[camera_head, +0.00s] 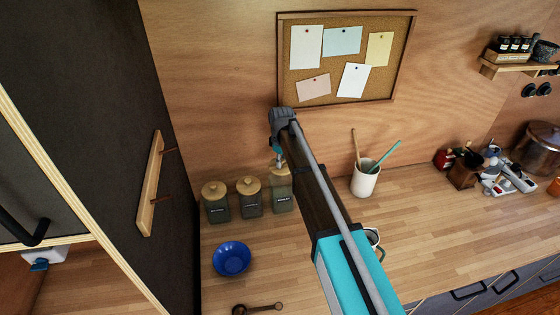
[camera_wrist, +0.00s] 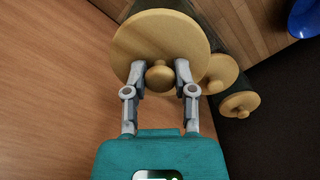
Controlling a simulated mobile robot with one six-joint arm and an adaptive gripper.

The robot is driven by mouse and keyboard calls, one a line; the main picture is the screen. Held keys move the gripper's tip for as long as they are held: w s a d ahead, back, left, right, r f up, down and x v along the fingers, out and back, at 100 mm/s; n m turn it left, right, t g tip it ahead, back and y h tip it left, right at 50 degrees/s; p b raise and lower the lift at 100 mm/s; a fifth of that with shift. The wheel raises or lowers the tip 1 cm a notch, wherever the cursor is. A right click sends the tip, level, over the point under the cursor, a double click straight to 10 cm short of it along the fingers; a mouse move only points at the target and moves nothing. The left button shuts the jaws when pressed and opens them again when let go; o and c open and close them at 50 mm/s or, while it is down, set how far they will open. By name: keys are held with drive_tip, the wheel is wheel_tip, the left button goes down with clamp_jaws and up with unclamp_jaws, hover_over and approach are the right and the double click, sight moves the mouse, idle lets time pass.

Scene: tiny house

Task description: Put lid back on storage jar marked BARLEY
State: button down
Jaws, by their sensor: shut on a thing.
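A round wooden lid (camera_wrist: 160,40) with a knob fills the top of the wrist view. My gripper (camera_wrist: 160,76) is shut on the lid's knob, one finger on each side. In the head view my gripper (camera_head: 279,162) points down over the right-hand jar of a row of three. This dark green jar (camera_head: 282,201) has a pale label that seems to read BARLEY. The lid (camera_head: 279,175) is at the jar's mouth, partly hidden by my gripper. I cannot tell whether it is seated or slightly above the rim.
Two other lidded jars (camera_head: 249,197) (camera_head: 216,202) stand close on the left. A blue bowl (camera_head: 231,258) and a dark spoon-like tool (camera_head: 257,308) lie in front. A white utensil crock (camera_head: 365,180) and a mug (camera_head: 374,242) are to the right. A corkboard (camera_head: 346,57) hangs behind.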

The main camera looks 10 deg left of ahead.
drive_tip(key=shift+f, duration=0.2)
drive_tip(key=shift+f+b, duration=2.95)
drive_tip(key=shift+b, duration=0.1)
drive_tip(key=shift+s+f, duration=0.1)
drive_tip(key=shift+f, duration=0.05)
idle(0.5)
drive_tip(key=shift+c, duration=1.8)
unclamp_jaws()
drive_tip(key=shift+o, duration=0.2)
drive_tip(key=o, duration=0.3)
